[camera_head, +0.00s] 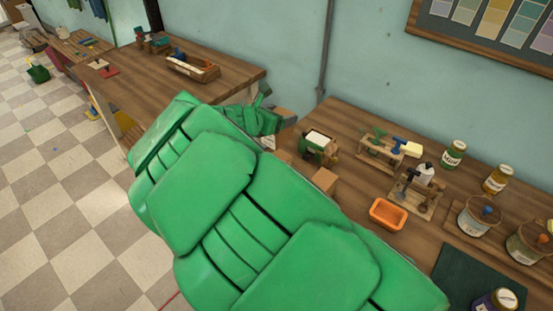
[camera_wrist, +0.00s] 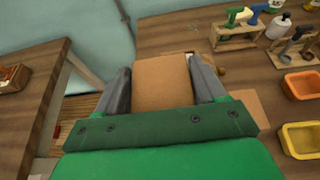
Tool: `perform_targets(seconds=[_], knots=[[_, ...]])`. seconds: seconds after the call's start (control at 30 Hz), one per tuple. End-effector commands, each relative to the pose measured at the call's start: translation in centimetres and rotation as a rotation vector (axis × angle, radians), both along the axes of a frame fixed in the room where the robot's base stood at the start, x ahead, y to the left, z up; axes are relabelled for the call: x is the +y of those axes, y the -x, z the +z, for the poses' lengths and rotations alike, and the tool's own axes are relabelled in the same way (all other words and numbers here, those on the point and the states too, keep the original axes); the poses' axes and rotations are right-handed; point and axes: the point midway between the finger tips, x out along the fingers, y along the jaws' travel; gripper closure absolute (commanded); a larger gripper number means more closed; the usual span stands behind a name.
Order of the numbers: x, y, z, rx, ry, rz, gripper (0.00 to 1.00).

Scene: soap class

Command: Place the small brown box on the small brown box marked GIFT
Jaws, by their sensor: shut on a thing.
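My gripper (camera_wrist: 160,72) has its two grey fingers on either side of a small brown box (camera_wrist: 162,84) and is shut on it. In the head view the held box (camera_head: 285,113) shows partly behind my green gripper (camera_head: 268,125), near the left end of the right-hand table. Another small brown box (camera_head: 325,180) sits on that table, close to my arm. It shows partly in the wrist view (camera_wrist: 246,100), right of the held box and partly covered by my gripper. I cannot make out a GIFT marking on either box.
A wooden holder with a pale block (camera_head: 319,138), an orange dish (camera_head: 387,213), wooden stands (camera_head: 382,146) and several jars (camera_head: 453,153) occupy the right-hand table. A yellow dish (camera_wrist: 300,140) shows in the wrist view. A gap separates this table from the left-hand one (camera_head: 140,75).

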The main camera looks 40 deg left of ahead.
Motion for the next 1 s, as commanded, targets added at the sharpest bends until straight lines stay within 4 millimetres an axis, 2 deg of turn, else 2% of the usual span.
perform_targets(seconds=[0.17, 0.33, 0.57, 0.8, 1.0], knots=[[0.0, 0.4, -0.9, 0.001, 0.0, 0.0, 0.64], [0.0, 0.4, -3.2, 0.003, 0.003, 0.001, 0.64], [0.0, 0.4, -4.9, 0.002, 0.0, 0.001, 0.64], [0.0, 0.4, -7.8, 0.001, 0.0, 0.001, 0.64], [0.0, 0.4, -8.0, 0.001, -0.001, 0.001, 0.64]])
